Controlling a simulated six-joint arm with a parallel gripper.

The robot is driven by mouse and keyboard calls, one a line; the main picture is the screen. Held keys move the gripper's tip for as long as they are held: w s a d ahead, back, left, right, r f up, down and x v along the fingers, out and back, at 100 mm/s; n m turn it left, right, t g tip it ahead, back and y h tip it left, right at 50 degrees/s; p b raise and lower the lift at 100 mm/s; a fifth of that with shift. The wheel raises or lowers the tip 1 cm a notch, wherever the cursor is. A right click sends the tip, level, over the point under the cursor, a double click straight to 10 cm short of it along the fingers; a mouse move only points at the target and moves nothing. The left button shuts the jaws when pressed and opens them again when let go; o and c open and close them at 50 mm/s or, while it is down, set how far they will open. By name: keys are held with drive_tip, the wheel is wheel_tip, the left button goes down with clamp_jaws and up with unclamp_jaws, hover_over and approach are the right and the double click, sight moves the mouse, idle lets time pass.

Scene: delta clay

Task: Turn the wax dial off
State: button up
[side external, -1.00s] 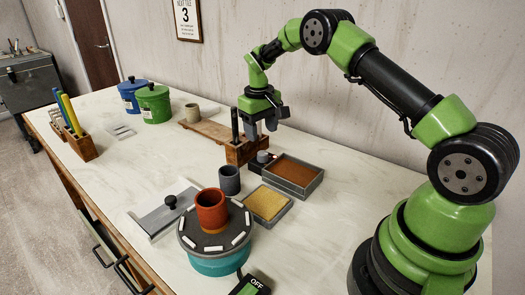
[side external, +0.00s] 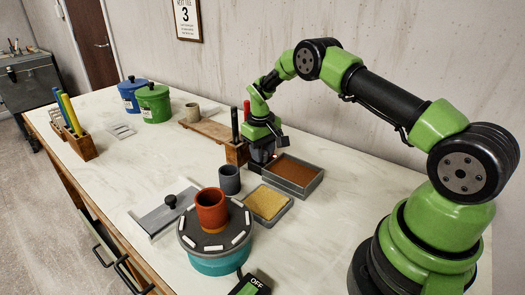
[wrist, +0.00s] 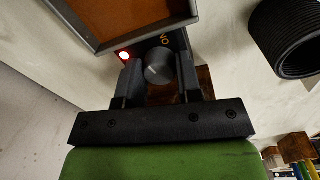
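The wax dial (wrist: 160,66) is a round grey knob on a dark box. My gripper (wrist: 160,80) is lowered over the dial, with one finger on each side of the knob. The fingers look open around it, with a small gap at the left; contact on the right cannot be told. In the side view my gripper (side external: 264,155) hides the dial.
A tray of brown material (side external: 293,172) is close beside the gripper. A tray of yellow material (side external: 263,202), a dark cup (side external: 229,180) and a wooden block with sticks (side external: 237,153) are near. An orange cup (side external: 211,209) stands on the turntable (side external: 215,262).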

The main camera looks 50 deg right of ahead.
drive_tip(key=shift+n, duration=2.9)
drive_tip(key=o, duration=0.9)
drive_tip(key=shift+o, duration=0.2)
wheel_tip(320, 180, up, 10)
drive_tip(key=shift+a, duration=0.25)
drive_tip(key=shift+s, duration=0.1)
